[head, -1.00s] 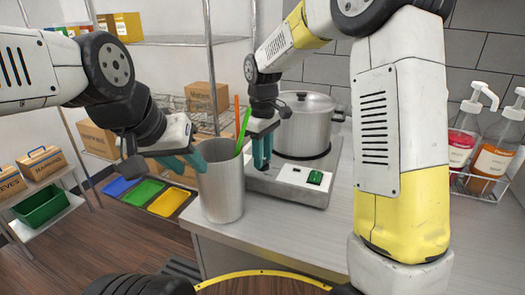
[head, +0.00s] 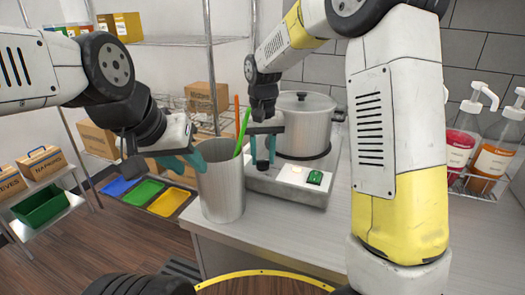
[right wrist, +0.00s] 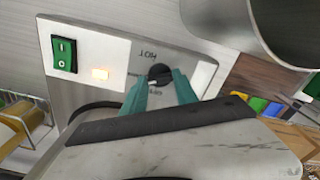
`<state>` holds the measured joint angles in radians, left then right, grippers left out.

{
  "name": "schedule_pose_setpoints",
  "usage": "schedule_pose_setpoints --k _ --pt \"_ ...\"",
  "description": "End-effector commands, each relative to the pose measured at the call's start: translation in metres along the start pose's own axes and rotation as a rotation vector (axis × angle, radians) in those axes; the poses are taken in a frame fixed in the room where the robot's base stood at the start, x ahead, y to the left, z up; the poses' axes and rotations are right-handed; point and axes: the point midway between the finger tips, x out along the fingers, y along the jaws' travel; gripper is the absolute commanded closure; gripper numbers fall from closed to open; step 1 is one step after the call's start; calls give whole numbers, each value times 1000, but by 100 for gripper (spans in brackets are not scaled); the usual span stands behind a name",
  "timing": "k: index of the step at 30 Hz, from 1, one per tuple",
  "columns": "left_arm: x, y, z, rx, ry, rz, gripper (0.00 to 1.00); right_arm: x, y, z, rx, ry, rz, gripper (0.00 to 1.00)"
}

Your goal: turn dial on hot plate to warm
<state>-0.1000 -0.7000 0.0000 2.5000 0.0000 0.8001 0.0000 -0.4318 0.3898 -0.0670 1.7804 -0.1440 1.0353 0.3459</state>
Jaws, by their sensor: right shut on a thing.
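The hot plate (head: 312,192) is a silver box on the counter with a steel pot (head: 305,125) on it. Its front panel has a green switch (right wrist: 64,53), a lit small lamp (right wrist: 101,74) and a black dial (right wrist: 159,74). The right wrist view shows upside-down lettering, including "HOT", around the dial; the pointer's exact setting is unclear. My right gripper (head: 263,165) is shut on the dial, one teal finger on each side. My left gripper (head: 188,162) is beside the steel cup (head: 221,190); its opening is unclear.
The tall cup holds orange and green sticks and stands near the counter's left edge, close to my right gripper. Pump bottles (head: 492,150) stand in a rack at the right. Coloured trays (head: 145,192) are at the left. The counter front (head: 290,222) is clear.

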Motion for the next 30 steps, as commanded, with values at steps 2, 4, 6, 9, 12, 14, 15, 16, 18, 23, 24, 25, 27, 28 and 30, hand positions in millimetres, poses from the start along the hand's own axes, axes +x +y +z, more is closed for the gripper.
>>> schedule_pose_setpoints --k 2,4,6,9,12,14,15,16,18,23,24,25,27,28,30 --pt "0 0 0 0 0 0 66 -1 0 -1 41 3 -1 100" --pt "0 0 0 0 0 0 66 -1 0 -1 72 3 -1 100" --pt "0 0 0 0 0 0 66 -1 0 -1 96 3 -1 100" --pt "0 0 0 0 0 0 66 -1 0 -1 121 3 -1 100" --pt "0 0 0 0 0 0 66 -1 0 -1 137 3 -1 100" --pt "0 0 0 0 0 0 66 -1 0 -1 142 3 -1 100" --pt "0 0 0 0 0 0 66 -1 0 -1 144 3 -1 100" --pt "0 0 0 0 0 0 66 -1 0 -1 145 3 -1 100" --pt "0 0 0 0 0 0 66 -1 0 -1 146 3 -1 100" --pt "0 0 0 0 0 0 66 -1 0 -1 146 3 -1 100" --pt "0 0 0 0 0 0 66 -1 0 -1 145 4 -1 100" --pt "0 0 0 0 0 0 66 -1 0 -1 145 4 -1 100" --pt "0 0 0 0 0 0 66 -1 0 -1 145 4 -1 55" --pt "0 0 0 0 0 0 66 -1 0 -1 145 3 -1 49" --pt "0 0 0 0 0 0 66 -1 0 -1 145 3 -1 43"
